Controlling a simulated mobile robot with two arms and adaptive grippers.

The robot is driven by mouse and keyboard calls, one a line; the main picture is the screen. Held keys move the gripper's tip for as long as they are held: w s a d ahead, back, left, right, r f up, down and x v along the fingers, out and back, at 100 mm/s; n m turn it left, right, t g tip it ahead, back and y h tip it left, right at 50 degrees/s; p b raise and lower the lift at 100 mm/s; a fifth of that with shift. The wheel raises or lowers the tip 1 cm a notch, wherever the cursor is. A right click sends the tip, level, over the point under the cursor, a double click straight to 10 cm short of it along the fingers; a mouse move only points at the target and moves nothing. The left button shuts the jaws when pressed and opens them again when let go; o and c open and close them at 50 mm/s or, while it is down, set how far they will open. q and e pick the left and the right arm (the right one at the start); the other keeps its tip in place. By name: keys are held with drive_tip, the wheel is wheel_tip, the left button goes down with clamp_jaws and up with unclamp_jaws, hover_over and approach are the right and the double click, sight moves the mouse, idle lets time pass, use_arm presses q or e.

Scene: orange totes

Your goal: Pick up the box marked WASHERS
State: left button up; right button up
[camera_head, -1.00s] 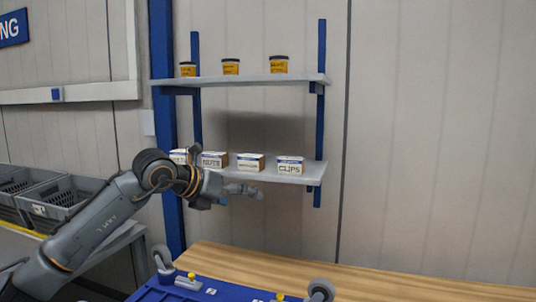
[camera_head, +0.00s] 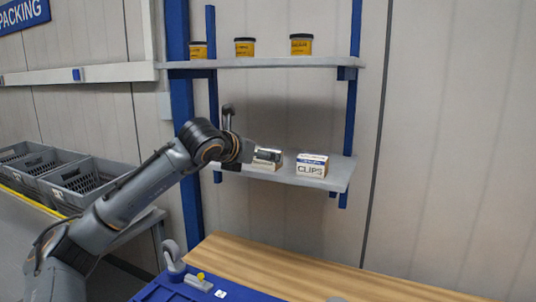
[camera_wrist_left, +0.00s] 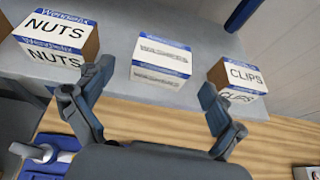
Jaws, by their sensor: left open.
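The white and blue WASHERS box (camera_wrist_left: 161,62) sits on the lower shelf, between the NUTS box (camera_wrist_left: 58,36) and the CLIPS box (camera_wrist_left: 238,80) in the left wrist view. My left gripper (camera_wrist_left: 154,84) is open and empty, with its fingers spread on the near side of the WASHERS box, one toward each side and apart from it. In the head view my left gripper (camera_head: 264,154) is at the lower shelf and partly hides the WASHERS box. The CLIPS box (camera_head: 312,164) stands clear to its right. My right gripper is not in view.
The lower shelf (camera_head: 327,180) is grey. An upper shelf (camera_head: 270,62) above it carries several dark-lidded yellow containers (camera_head: 245,47). A wooden worktop (camera_head: 260,265) lies below. Grey crates (camera_head: 88,185) stand at the left.

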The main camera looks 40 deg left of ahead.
use_arm(q)
drive_tip(key=shift+w, duration=0.25)
drive_tip(key=p+x, duration=0.3)
drive_tip(key=x, duration=0.2)
drive_tip(key=shift+s+f, duration=0.1)
drive_tip(key=shift+f, duration=0.1)
drive_tip(key=shift+c, duration=0.5)
drive_tip(key=shift+s, duration=0.1)
drive_tip(key=c, duration=1.4)
